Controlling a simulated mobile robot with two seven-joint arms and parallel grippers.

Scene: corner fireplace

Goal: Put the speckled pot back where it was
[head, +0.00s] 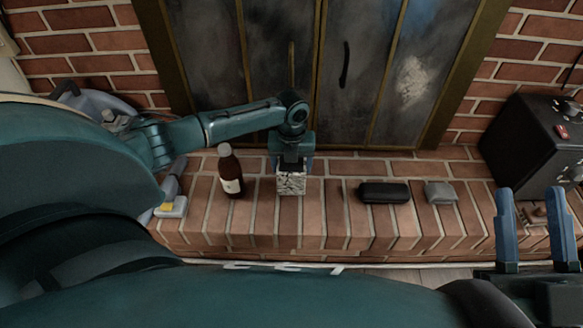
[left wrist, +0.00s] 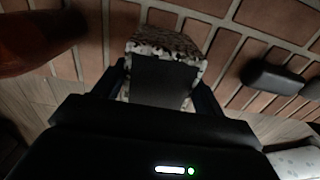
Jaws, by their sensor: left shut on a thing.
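The speckled pot (head: 291,184) is a small black-and-white block-like pot at the brick hearth, in front of the fireplace doors. My left gripper (head: 291,167) comes down over it from above and is shut on it. In the left wrist view the pot (left wrist: 178,42) shows between the fingers of my left gripper (left wrist: 165,80). Whether the pot touches the bricks is hard to tell. My right gripper (head: 536,230) is at the lower right, its two blue fingers apart and nothing between them.
A brown bottle (head: 231,172) stands left of the pot on the hearth (head: 325,215). A black case (head: 384,193) and a grey item (head: 440,193) lie to the right. A black box (head: 530,140) stands far right. Bare brick lies between pot and case.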

